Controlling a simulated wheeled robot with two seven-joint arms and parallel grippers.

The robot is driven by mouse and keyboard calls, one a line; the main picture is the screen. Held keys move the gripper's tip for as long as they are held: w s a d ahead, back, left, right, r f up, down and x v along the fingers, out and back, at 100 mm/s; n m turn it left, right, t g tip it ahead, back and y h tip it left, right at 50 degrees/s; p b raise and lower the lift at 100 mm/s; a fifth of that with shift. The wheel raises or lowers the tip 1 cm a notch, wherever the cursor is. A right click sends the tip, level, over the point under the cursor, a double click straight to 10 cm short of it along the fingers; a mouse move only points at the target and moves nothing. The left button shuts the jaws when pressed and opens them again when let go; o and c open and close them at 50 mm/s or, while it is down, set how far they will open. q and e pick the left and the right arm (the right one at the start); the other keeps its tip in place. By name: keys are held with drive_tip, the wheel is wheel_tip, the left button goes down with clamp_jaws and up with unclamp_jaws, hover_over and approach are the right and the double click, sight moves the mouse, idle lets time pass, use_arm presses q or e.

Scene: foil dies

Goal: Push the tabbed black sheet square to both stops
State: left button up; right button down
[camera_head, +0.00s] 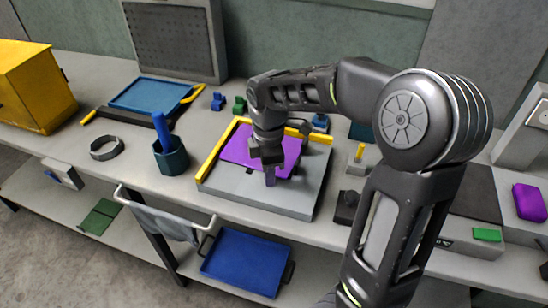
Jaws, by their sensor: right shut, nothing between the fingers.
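A purple sheet (236,150) lies on a grey block (235,185) with a yellow stop bar (218,152) along its left side and another yellow stop bar (318,138) along its back. No tab shows clearly, and I see no black sheet on the block. The sheet's left edge lies close to the left bar; I cannot tell if they touch. My arm hides part of the sheet and back bar. My right gripper (270,180) is shut and empty, pointing down at the sheet's front edge; contact is unclear. My left gripper is not in view.
A dark teal cup (171,158) with a blue handle and a grey ring (105,149) stand left of the block. A blue tray (148,95) lies behind them. Small blocks and a yellow-pegged fixture (358,165) flank the block. A blue tray (245,262) is on the lower shelf.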

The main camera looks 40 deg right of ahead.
drive_tip(key=shift+w+d, duration=0.65)
drive_tip(key=shift+d, duration=0.35)
drive_tip(key=shift+s+a, duration=0.1)
drive_tip(key=shift+a, duration=0.1)
drive_tip(key=shift+s+a, duration=0.25)
drive_tip(key=shift+a, duration=0.1)
drive_tip(key=shift+r, duration=0.1)
wheel_tip(320, 180, up, 8)
drive_tip(key=p, duration=0.6)
drive_tip(key=shift+p, duration=0.35)
